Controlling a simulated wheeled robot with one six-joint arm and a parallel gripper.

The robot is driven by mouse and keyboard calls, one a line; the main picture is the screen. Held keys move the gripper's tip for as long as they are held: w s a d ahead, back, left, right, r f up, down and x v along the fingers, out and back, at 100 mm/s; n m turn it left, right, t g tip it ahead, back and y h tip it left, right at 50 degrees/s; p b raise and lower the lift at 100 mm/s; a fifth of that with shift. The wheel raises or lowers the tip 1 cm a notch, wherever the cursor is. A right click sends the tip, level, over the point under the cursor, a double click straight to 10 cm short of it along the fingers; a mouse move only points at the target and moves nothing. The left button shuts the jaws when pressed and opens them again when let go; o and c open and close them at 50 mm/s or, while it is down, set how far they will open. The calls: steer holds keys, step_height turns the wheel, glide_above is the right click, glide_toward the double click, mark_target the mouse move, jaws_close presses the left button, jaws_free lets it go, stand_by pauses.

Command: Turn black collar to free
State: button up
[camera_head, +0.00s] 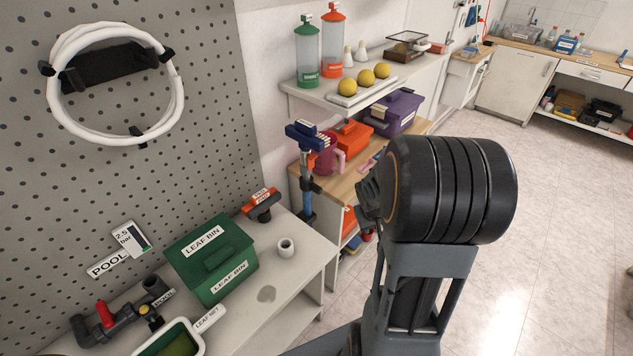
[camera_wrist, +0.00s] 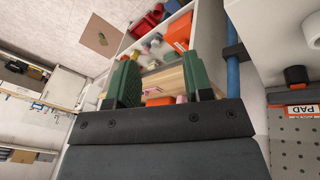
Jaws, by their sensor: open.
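A blue pole (camera_head: 306,205) with a blue brush head (camera_head: 309,137) stands upright at the end of the white bench. A black collar (camera_head: 311,184) sits around the pole, partway up. The blue pole also shows in the wrist view (camera_wrist: 232,78), right of my gripper, with a black band (camera_wrist: 233,51) on it; I cannot tell whether this is the same collar. My gripper (camera_wrist: 161,78) has two green fingers, spread apart with nothing between them. It is clear of the pole. My arm hides my gripper's fingers in the head view.
Shelves with a purple box (camera_head: 397,112) and lemons stand behind the pole. Open floor (camera_head: 560,230) lies to the right.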

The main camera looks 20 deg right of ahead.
steer(key=w+d+f+n+t+p, duration=0.1)
steer(key=w+d+f+n+t, duration=0.1)
steer(key=w+d+f+t, duration=0.25)
steer(key=n+t+y, duration=0.5)
steer(key=t+y, duration=0.1)
steer(key=y, duration=0.3)
glide_toward(321, 189)
steer(key=p+x, duration=0.2)
steer(key=x, duration=0.9)
steer(key=shift+w+a+f+p, duration=0.15)
steer(key=shift+w+f+p, duration=0.05)
steer(key=shift+w+p, duration=0.15)
steer(key=shift+c, duration=0.3)
jaws_close()
